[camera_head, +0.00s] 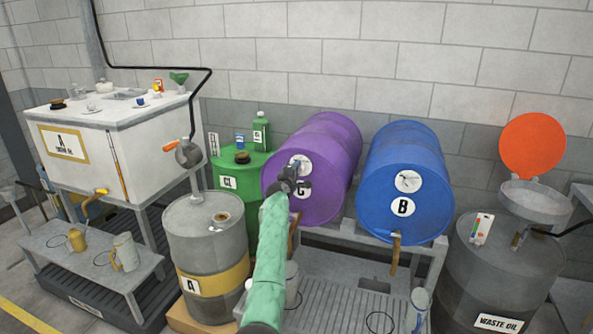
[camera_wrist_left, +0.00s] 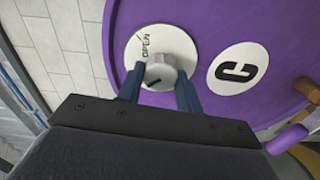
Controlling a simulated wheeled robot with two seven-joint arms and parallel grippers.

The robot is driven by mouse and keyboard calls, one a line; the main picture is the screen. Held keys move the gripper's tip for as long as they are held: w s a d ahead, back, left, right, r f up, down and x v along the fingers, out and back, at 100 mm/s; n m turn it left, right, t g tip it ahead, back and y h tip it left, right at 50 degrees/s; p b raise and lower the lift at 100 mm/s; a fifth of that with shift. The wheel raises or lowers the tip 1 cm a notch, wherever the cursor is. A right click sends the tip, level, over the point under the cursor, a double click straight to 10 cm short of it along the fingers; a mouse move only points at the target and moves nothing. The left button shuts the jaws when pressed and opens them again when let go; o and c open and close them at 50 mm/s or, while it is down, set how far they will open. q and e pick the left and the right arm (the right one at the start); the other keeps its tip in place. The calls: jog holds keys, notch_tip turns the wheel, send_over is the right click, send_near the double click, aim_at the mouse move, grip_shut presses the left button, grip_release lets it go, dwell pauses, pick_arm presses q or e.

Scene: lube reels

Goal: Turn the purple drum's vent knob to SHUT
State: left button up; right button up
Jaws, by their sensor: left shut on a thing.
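The purple drum (camera_head: 328,140) lies on its side on a rack, its round end facing me with a white C label. It also fills much of the left wrist view (camera_wrist_left: 215,25). Its vent knob (camera_wrist_left: 160,70) is a grey round knob on a white dial plate (camera_wrist_left: 180,45). The word OPEN reads on the plate, and a dark mark shows on the knob's lower left. The rest of the plate's marking is hidden. My left gripper (camera_wrist_left: 161,86) is shut on the knob, one blue finger on each side. In the head view my left gripper (camera_head: 287,183) covers the knob.
A blue drum B (camera_head: 408,165) lies close to the right. A green drum (camera_head: 236,177) with bottles and a grey drum A (camera_head: 205,240) stand to the left. A waste oil drum (camera_head: 500,270) is at the right.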

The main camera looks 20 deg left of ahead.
pick_arm(q)
jog(key=shift+n, duration=0.6)
pick_arm(e)
jog(key=shift+d+f, duration=0.1)
jog(key=shift+f, duration=0.2)
pick_arm(q)
jog(key=o, duration=1)
jog(key=shift+s+f, duration=0.1)
jog(key=s+b, duration=0.2)
jog(key=s, duration=0.5)
jog(key=shift+s+a, duration=0.15)
jog(key=shift+s, duration=0.15)
pick_arm(e)
jog(key=shift+w+a+r, duration=0.2)
jog(key=shift+a+r, duration=0.05)
jog(key=shift+r, duration=0.6)
jog(key=shift+w+a+r, duration=0.15)
jog(key=shift+a+r, duration=0.1)
jog(key=shift+r, duration=0.55)
jog(key=shift+w+a+r, duration=0.2)
jog(key=shift+a+r, duration=0.05)
jog(key=shift+r, duration=0.6)
